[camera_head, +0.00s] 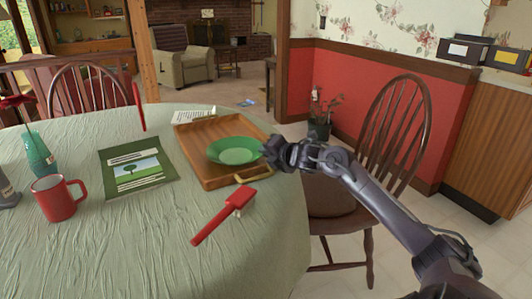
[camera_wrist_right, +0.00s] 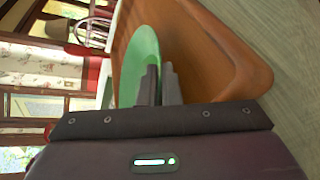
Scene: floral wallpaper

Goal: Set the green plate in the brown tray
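The green plate (camera_head: 236,151) is over the brown tray (camera_head: 199,160) in the head view, its near right rim at my right gripper (camera_head: 272,150). In the right wrist view the plate (camera_wrist_right: 142,60) stands on edge in the picture, with its rim between the two dark fingers of the right gripper (camera_wrist_right: 158,85). The fingers are closed on that rim. The tray's inner wall (camera_wrist_right: 215,45) is close beside the fingers. Whether the plate's underside touches the tray floor cannot be told. My left gripper is not in either view.
A red brush (camera_head: 222,217) lies in front of the tray. A green book (camera_head: 137,168) and a red mug (camera_head: 56,198) are to the left on the round table (camera_head: 125,255). A wooden chair (camera_head: 392,130) stands at the right, near my right arm. Papers lie behind the tray.

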